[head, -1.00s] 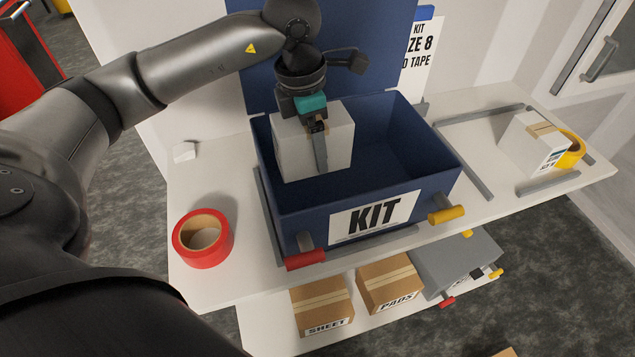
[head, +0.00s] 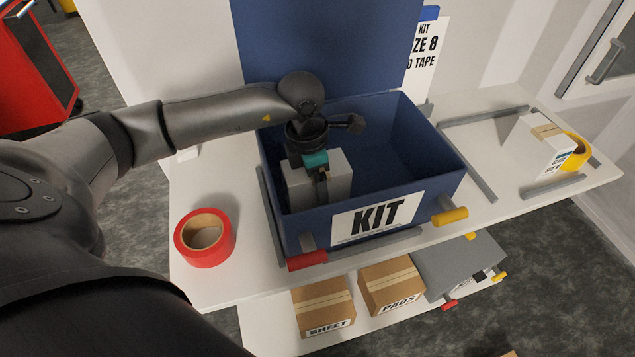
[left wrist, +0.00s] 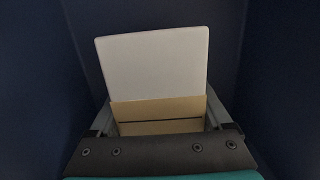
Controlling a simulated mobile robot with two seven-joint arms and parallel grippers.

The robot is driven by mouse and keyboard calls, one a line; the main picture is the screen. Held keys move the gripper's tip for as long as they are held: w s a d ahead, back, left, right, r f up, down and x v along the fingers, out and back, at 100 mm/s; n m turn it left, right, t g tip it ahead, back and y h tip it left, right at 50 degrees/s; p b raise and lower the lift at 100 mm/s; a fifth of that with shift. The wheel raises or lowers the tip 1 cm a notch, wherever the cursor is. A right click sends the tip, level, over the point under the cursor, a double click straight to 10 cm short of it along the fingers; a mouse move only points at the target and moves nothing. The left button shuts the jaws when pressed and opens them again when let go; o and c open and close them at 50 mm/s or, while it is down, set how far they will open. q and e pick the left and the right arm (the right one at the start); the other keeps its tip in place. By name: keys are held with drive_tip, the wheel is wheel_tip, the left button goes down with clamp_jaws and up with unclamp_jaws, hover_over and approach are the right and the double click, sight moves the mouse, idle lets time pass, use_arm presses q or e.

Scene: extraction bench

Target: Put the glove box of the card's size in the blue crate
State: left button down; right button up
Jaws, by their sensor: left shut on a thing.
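The blue crate (head: 455,187) with a KIT label stands open on the bench. My left gripper (head: 321,190) reaches down inside its left part. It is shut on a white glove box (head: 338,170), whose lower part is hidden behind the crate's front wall. In the left wrist view the held glove box (left wrist: 155,65) shows a white face and a tan strip between the fingers (left wrist: 158,120), with dark blue walls around. The card (head: 426,50) behind the crate reads in part "KIT", "ZE 8" and "TAPE". My right gripper is not in view.
Another white box (head: 535,140) marked size 8 stands at the right by a yellow tape roll (head: 577,152). A red tape roll (head: 204,238) lies left of the crate. SHEET (head: 323,305) and PADS (head: 391,284) boxes and a grey case (head: 455,265) sit on the lower shelf.

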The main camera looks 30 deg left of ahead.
use_arm(q)
drive_tip(key=shift+f, duration=0.15)
unclamp_jaws()
drive_tip(key=r, duration=0.8)
drive_tip(key=s+a+r, duration=0.1)
drive_tip(key=r, duration=0.3)
drive_tip(key=shift+r, duration=0.15)
